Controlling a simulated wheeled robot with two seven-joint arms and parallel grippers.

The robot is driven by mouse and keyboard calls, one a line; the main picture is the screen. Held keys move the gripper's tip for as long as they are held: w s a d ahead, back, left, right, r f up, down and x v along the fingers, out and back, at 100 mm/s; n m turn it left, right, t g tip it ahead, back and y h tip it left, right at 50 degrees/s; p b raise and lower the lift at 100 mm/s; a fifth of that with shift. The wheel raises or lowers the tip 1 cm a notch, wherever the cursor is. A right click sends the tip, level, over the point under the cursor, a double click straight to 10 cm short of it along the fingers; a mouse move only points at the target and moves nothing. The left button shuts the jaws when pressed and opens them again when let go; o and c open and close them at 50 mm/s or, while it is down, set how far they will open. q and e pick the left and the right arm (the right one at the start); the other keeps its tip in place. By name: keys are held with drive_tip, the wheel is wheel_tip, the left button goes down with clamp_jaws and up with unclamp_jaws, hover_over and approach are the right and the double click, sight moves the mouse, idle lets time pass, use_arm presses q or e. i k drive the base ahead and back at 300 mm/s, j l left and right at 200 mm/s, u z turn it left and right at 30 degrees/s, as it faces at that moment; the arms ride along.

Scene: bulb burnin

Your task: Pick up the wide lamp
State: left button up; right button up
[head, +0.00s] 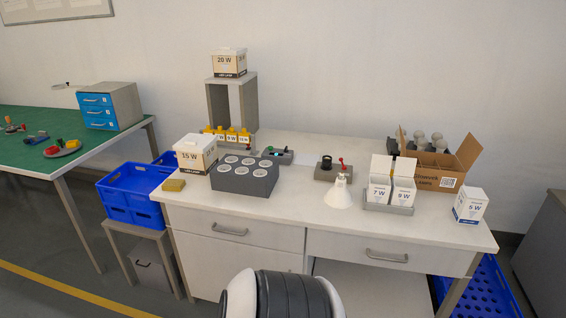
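The wide lamp (339,194) looks like a white reflector bulb with a broad flared face and a narrow neck. It stands on the white workbench (305,207), right of centre near the front, with its wide end down and its neck up. It is just in front of a small grey device with a red lever (328,172). Nothing holds the lamp. Neither of my grippers shows in the head view.
A grey block with several round sockets (244,181) is left of the lamp. A grey holder (388,208) with 7 W and 9 W boxes is close on its right. An open carton (444,168) and a 5 W box (469,205) stand farther right. The bench front before the lamp is clear.

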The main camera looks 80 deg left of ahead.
sight(338, 196)
drive_tip(key=i+j+u, duration=0.1)
drive_tip(key=u, duration=2.25)
drive_tip(key=i+l, duration=0.05)
